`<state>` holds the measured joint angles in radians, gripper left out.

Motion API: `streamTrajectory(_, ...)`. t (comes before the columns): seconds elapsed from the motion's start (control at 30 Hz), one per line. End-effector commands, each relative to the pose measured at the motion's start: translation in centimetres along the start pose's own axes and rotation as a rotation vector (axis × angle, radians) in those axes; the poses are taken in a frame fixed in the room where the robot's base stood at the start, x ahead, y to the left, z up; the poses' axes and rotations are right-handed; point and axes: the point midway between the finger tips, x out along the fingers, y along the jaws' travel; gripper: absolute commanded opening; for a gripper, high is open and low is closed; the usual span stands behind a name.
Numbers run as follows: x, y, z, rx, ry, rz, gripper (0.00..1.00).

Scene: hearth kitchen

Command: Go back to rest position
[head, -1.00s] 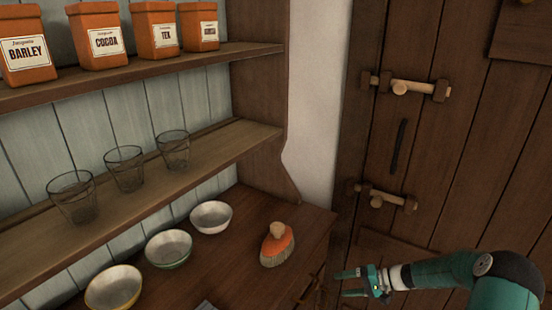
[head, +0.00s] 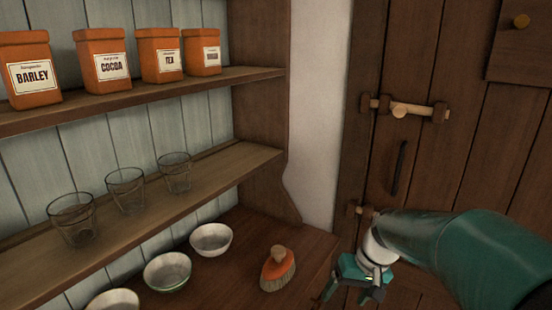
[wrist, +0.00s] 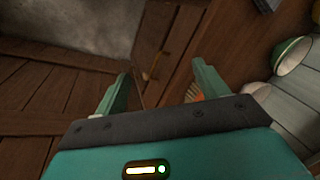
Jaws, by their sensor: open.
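My gripper (head: 350,290) is at the lower right in the head view, pointing down, in front of the wooden door and just right of the dresser's edge. In the wrist view its two fingers (wrist: 155,85) stand wide apart with nothing between them. My arm comes in from the right edge. An orange brush (head: 278,268) lies on the dresser top (head: 235,275), left of my gripper and apart from it as far as I can see. A bit of orange shows behind the right finger in the wrist view.
Several bowls (head: 210,239) stand on the dresser top. Three glasses (head: 126,190) stand on the middle shelf (head: 205,172). Several orange canisters (head: 102,66) stand on the upper shelf. The door (head: 450,170) has wooden bolts and a dark handle, close behind my arm.

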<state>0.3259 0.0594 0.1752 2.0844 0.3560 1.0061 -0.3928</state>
Motion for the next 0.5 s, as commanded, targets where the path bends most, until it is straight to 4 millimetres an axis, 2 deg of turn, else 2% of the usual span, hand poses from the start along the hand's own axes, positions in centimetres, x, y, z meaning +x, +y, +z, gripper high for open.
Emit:
streamTrajectory(0.03, -1.2, -0.7, 1.0, -0.010, 0.023, 0.036, 0.73)
streamTrajectory(0.2, -4.2, -2.2, 4.4, -0.021, 0.096, 0.135, 0.73)
streamTrajectory(0.5, -8.2, -3.9, 10.5, -0.030, 0.262, 0.259, 0.73)
